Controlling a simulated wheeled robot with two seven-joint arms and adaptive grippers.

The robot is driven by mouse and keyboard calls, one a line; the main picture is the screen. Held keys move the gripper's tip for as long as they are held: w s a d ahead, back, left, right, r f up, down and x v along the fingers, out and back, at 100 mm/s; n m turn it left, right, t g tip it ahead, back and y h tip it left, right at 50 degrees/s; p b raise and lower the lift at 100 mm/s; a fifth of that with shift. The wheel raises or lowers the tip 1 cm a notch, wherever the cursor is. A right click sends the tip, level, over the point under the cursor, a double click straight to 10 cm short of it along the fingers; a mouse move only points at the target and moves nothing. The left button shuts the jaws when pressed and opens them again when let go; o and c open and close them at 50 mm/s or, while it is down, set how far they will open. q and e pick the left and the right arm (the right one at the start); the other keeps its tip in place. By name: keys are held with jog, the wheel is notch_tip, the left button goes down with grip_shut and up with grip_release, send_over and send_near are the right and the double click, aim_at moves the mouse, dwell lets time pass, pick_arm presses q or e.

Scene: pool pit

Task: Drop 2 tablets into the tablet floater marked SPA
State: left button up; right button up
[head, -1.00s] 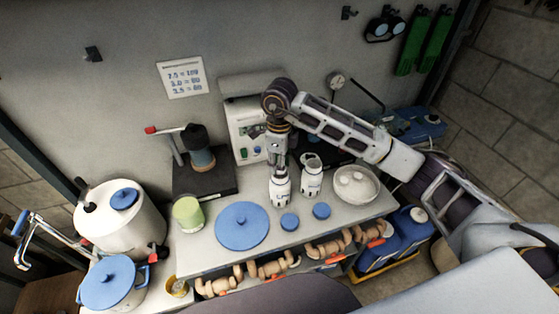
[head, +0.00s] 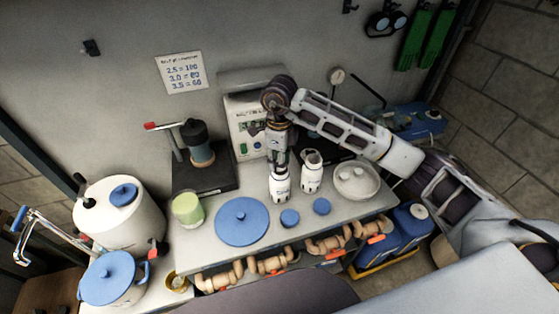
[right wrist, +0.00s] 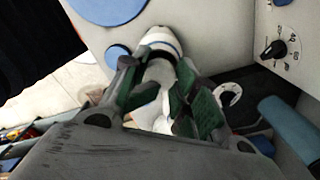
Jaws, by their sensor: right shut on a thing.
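Two white bottle-shaped floaters stand side by side on the grey bench: the left one (head: 280,188) and the right one (head: 312,176). Both carry dark lettering too small to read, so I cannot tell which is marked SPA. My right gripper (head: 280,164) points down at the top of the left floater. In the right wrist view, my gripper's green-padded fingers (right wrist: 158,95) are closed around a white neck of this floater (right wrist: 162,40). A pale bowl (head: 343,190) with whitish contents, perhaps tablets, stands at right. My left gripper is not in view.
Two small blue discs (head: 290,218) and a large blue disc (head: 242,222) lie in front of the floaters. A green-filled cup (head: 187,209) stands left. Behind are a white panel device (head: 246,130) and a dark stand (head: 204,176). Pipes with orange handles run below the bench's front edge.

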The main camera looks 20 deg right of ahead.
dwell(0.4)
jog(key=o, duration=1.1)
jog(key=shift+c, duration=0.2)
jog(key=shift+r+p, duration=1.1)
jog(key=shift+r, duration=1.9)
